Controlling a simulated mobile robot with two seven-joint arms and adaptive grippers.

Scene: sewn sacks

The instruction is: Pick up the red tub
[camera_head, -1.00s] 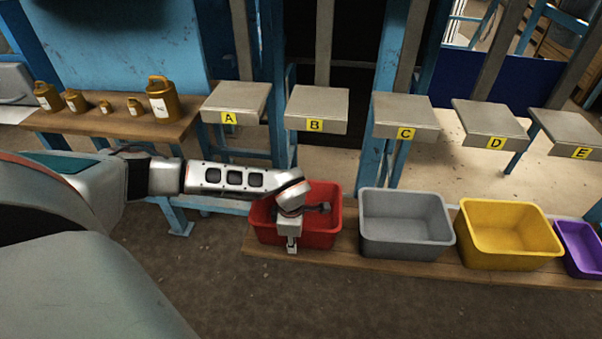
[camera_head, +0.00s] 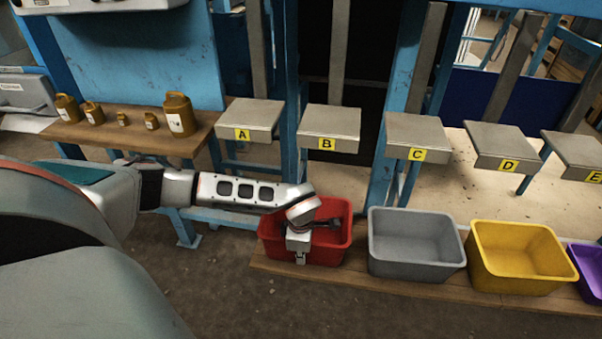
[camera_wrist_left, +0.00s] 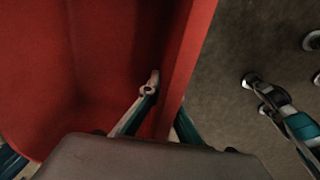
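The red tub (camera_head: 341,243) stands at the left end of a low wooden plank. My left gripper (camera_head: 301,259) points down at the tub's front wall. In the left wrist view, one finger (camera_wrist_left: 150,88) is inside the red tub (camera_wrist_left: 110,50), close against the wall. A piece of the other finger shows just outside the rim, its tip hidden by the wall. The gripper looks shut on the wall. The tub is level and appears to rest on the plank.
The plank (camera_head: 350,279) also bears a grey tub (camera_head: 415,255), a yellow tub (camera_head: 520,275) and a purple tub (camera_head: 588,268). Lettered platforms stand behind. The floor in front is clear.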

